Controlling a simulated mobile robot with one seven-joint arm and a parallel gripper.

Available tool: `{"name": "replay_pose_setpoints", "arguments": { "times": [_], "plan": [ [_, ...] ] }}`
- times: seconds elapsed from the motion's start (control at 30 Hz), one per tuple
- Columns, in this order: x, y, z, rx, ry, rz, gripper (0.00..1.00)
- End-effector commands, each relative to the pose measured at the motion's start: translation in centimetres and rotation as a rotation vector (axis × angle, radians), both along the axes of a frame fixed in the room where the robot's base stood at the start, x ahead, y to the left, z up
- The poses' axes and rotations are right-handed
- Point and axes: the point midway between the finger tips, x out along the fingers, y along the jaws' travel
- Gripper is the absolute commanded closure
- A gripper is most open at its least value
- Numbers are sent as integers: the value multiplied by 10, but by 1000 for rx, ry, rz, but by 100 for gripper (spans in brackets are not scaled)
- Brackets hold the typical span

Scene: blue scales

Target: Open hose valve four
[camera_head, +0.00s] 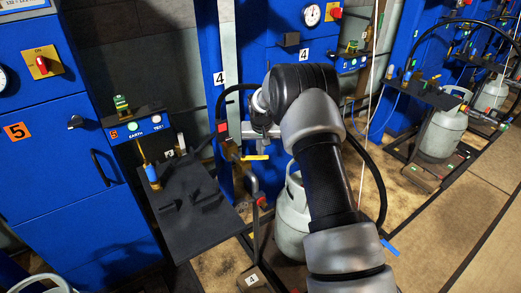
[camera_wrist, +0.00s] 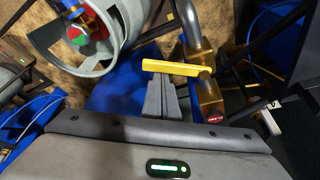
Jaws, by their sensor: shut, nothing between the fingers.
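The hose valve has a yellow lever handle (camera_wrist: 172,68) that runs left from a brass body (camera_wrist: 208,95) on a metal pipe in the wrist view. In the head view, the yellow handle (camera_head: 256,157) shows below my wrist, near a "4" label. My gripper (camera_wrist: 161,84) is shut and empty. Its grey fingertips end right at the handle's lower edge in the wrist view. I cannot tell whether they touch it. In the head view my arm hides part of the station, and the fingers are hard to make out.
A grey gas cylinder (camera_head: 292,218) stands beside my arm; its red and green valve knob (camera_wrist: 90,30) shows in the wrist view. A black shelf (camera_head: 195,210) is to the left. A black hose (camera_head: 375,180) curves behind my arm. Blue cabinet five (camera_head: 60,170) stands at the far left.

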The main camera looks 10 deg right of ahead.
Motion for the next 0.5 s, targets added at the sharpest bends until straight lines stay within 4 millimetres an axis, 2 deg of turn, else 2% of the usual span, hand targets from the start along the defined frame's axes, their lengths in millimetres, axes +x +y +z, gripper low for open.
{"name": "replay_pose_setpoints", "arguments": {
  "times": [0.5],
  "plan": [
    [-10,2,-1,-1,2,-132,100]
  ]
}}
